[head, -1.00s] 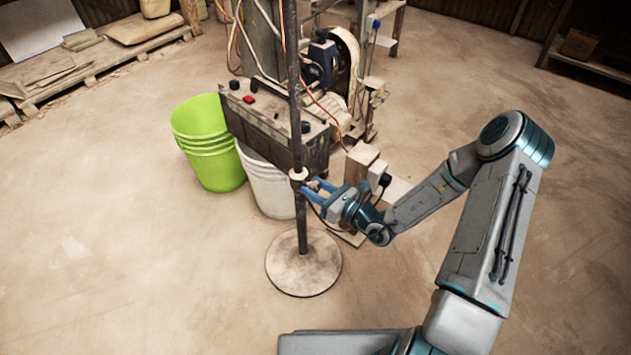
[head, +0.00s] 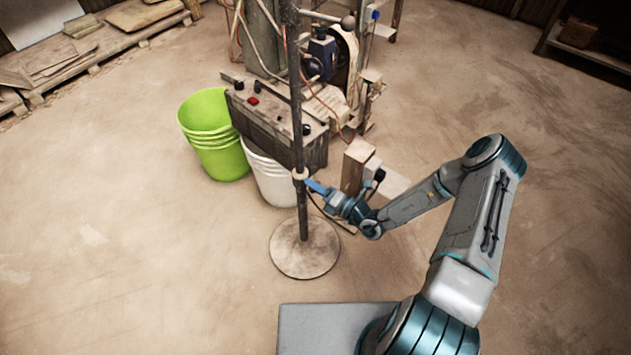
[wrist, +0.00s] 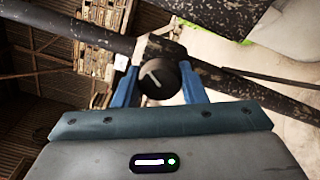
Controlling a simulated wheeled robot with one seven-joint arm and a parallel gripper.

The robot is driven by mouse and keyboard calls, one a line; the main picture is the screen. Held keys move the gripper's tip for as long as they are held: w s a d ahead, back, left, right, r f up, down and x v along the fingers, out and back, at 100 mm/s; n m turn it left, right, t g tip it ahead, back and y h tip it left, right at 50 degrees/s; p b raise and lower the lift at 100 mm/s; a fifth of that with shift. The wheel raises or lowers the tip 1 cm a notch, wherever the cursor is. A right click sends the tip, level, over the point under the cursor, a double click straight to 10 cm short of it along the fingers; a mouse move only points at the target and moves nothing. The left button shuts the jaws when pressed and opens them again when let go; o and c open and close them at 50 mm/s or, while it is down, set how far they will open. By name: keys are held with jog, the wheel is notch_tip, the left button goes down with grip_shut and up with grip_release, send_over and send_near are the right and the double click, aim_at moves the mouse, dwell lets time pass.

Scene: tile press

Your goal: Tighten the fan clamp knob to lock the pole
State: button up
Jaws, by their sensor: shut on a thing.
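The fan pole (head: 297,90) stands upright on a round, worn base (head: 305,249). A pale clamp collar (head: 300,173) sits around the pole low down, above the base. The dark round clamp knob (wrist: 159,80), with a light line on its face, shows in the wrist view. My gripper (head: 312,185) reaches the collar from the right. In the wrist view its two blue fingers (wrist: 158,88) are on either side of the knob and shut on it. The pole runs across behind the knob there. In the head view the knob is hidden by the fingers.
A dirty control box (head: 275,125) with a red button stands behind the pole. Green buckets (head: 213,150) and white buckets (head: 268,178) stand left of and behind the pole. A wooden block (head: 355,165) is close behind my gripper. The floor in front is clear.

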jog(key=m+p, duration=0.2)
jog(key=m, duration=0.3)
jog(key=shift+m, duration=0.3)
jog(key=m+p, duration=0.1)
jog(key=m, duration=0.3)
jog(key=shift+s+m, duration=0.1)
jog(key=shift+m, duration=0.3)
jog(key=o, duration=1)
jog(key=p+v, duration=0.1)
jog(key=v, duration=1.2)
jog(key=shift+s+d, duration=0.2)
jog(key=shift+d, duration=0.05)
